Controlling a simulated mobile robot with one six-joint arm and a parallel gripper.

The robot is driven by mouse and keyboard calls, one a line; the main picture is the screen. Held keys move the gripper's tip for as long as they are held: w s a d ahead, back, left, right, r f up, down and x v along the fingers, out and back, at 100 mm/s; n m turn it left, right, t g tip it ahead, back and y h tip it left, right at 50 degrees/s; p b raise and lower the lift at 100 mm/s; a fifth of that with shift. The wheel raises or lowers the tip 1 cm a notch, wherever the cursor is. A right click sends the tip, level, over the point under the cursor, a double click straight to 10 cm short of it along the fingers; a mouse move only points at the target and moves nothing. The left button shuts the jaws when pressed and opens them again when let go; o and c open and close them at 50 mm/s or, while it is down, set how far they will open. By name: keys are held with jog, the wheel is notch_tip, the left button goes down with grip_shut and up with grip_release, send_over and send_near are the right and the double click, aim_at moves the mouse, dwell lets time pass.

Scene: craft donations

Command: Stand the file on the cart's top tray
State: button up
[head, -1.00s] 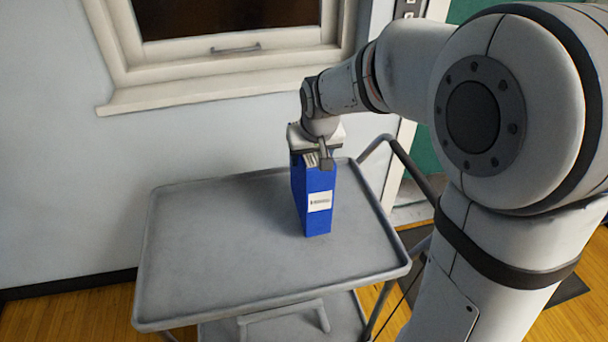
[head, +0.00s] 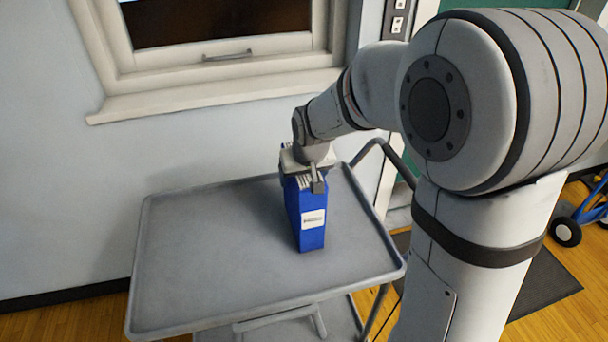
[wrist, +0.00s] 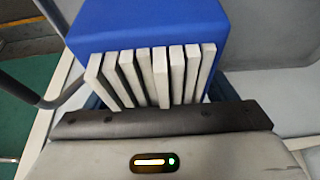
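The blue file (head: 308,215) with a white label is upright over the middle-right of the cart's top tray (head: 195,260). Its base looks at or very near the tray surface; I cannot tell whether it touches. My gripper (head: 304,180) points down at the file's top and is shut on it, with one finger showing on the near side. The other finger is hidden behind the file.
The tray has a low raised rim and is bare to the left of the file. The cart's handle (head: 385,155) rises at the right. A window sill (head: 215,97) and wall stand behind. A blue hand truck (head: 590,215) is on the floor at far right.

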jog(key=shift+o, duration=0.3)
jog(key=v, duration=1.1)
jog(key=shift+d+r, duration=0.1)
jog(key=shift+r, duration=0.25)
jog(key=shift+s+d+r, duration=0.15)
jog(key=shift+s, duration=0.1)
jog(key=s+d+f+m+g, duration=0.1)
jog(key=s+d+f, duration=0.1)
jog(key=s+d, duration=0.3)
jog(key=s+d+f+m+g, duration=0.1)
jog(key=s+d+f, duration=0.2)
jog(key=s, duration=0.9)
jog(key=shift+s+d+f+h, duration=0.3)
jog(key=shift+s+d+h, duration=0.1)
jog(key=shift+d, duration=0.55)
